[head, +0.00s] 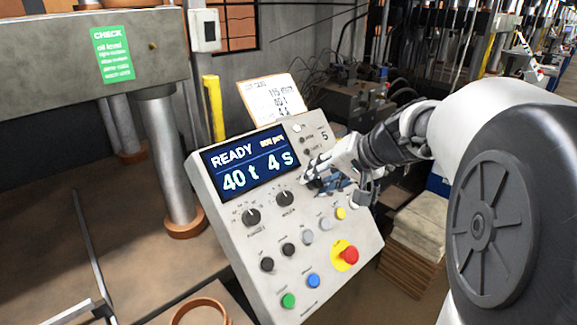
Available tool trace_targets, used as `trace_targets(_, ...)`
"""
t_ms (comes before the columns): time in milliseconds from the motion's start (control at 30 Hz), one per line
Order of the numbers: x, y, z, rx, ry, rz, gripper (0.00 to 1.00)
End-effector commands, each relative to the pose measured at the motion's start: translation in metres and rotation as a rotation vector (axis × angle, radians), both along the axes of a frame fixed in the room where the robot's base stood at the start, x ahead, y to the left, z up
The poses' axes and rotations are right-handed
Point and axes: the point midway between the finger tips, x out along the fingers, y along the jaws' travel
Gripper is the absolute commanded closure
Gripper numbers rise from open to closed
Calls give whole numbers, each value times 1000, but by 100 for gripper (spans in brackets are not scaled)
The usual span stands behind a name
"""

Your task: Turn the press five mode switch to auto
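The grey press control panel (222,197) is tilted, with "5" printed at its upper right. Its display (245,165) reads "READY 40 t 4 s". Two black rotary knobs show below the display, a left one (252,216) and a middle one (284,198). My gripper (311,178) reaches in from the right and its fingertips are at the panel, right of the middle knob. They cover the spot in line with the two knobs, so any switch there is hidden. I cannot tell whether the fingers touch the panel or are closed on something.
A red emergency button (348,255) on a yellow base is low on the panel, near green (288,300), blue (313,281) and yellow (340,213) buttons. A paper card (272,101) stands behind the panel. A steel press column (168,160) stands left.

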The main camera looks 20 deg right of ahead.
Motion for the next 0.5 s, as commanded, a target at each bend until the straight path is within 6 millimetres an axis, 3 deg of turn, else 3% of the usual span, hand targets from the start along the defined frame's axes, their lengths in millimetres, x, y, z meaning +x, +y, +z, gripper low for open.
trace_targets(167,0,0,-1,0,2,1,53)
trace_targets(500,-2,-1,1,0,2,1,53)
